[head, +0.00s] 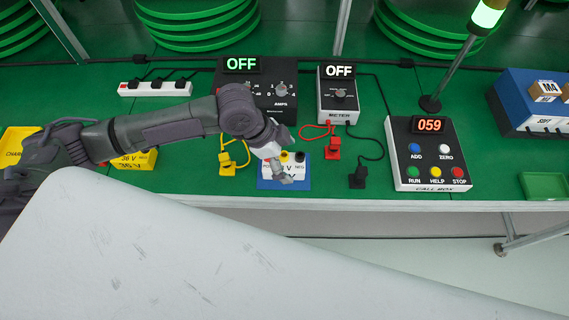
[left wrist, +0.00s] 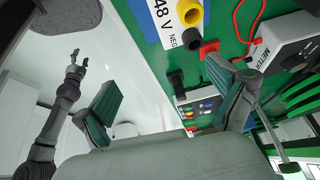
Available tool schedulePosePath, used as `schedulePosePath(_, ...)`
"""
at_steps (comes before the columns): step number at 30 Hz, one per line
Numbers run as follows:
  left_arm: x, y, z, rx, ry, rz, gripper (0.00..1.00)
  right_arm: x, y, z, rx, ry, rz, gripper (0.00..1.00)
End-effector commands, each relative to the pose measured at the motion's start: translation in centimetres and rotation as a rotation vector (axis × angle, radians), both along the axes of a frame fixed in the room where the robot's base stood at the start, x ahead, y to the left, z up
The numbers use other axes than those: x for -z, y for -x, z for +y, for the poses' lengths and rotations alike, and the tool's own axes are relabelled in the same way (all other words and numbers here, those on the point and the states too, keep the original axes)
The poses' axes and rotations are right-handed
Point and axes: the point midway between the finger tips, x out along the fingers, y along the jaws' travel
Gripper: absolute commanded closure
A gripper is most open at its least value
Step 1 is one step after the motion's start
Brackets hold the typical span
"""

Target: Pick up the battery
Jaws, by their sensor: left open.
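A white battery (head: 296,170) with a yellow and a black terminal stands on a blue pad (head: 304,184) near the bench's front edge. In the left wrist view the battery (left wrist: 170,22) reads 48 V NEG and sits beyond the fingers. A yellow battery (head: 135,165) marked 36 V is further left, partly behind my left arm. My left gripper (head: 282,173) is open over the white battery in the head view, covering part of it; its fingers (left wrist: 165,105) are apart and empty. My right gripper (left wrist: 77,66) shows small in the left wrist view, its fingers apart.
A supply box (head: 285,90) and a meter (head: 338,100), both reading OFF, stand behind the battery. Yellow, red and black plugs with cables lie near it. A call box (head: 429,155) is on the right, with a green tray (head: 544,186) beyond it.

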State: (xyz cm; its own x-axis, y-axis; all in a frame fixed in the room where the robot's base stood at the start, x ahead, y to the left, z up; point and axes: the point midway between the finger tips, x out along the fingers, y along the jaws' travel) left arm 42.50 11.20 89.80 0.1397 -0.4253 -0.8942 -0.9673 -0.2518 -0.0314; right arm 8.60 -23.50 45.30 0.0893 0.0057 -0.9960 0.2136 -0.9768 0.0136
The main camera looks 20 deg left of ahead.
Motion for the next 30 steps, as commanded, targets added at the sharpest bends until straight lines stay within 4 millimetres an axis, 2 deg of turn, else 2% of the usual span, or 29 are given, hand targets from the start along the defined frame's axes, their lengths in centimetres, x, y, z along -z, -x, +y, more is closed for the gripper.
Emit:
schedulePosePath(1,-0.5,-1.1,2.1,0.002,-0.03,0.002,0.04,0.0,0.0,0.0,0.0,0.0,0.0,0.42)
schedulePosePath(3,-1.0,-1.7,4.0,0.0,-0.046,0.018,0.04,0.0,0.0,0.0,0.0,0.0,0.0,0.42)
schedulePosePath(6,-1.7,-2.4,6.1,-0.012,-0.058,0.036,0.04,0.0,0.0,0.0,0.001,0.0,0.0,0.42)
schedulePosePath(9,-2.0,-2.8,7.2,-0.024,-0.062,0.046,0.04,0.0,0.0,0.0,0.001,0.001,0.0,0.42)
schedulePosePath(14,-0.9,-2.9,7.0,-0.026,-0.06,0.055,0.04,-0.2,0.0,-0.1,0.001,0.001,-0.001,0.42)
schedulePosePath(24,4.8,-3.5,4.6,-0.026,-0.06,0.053,0.04,-0.8,0.0,-0.1,0.002,0.001,-0.001,0.42)
schedulePosePath(30,6.0,-3.6,4.1,-0.026,-0.061,0.051,0.04,-1.0,-0.1,-0.1,0.002,0.001,0.0,0.42)
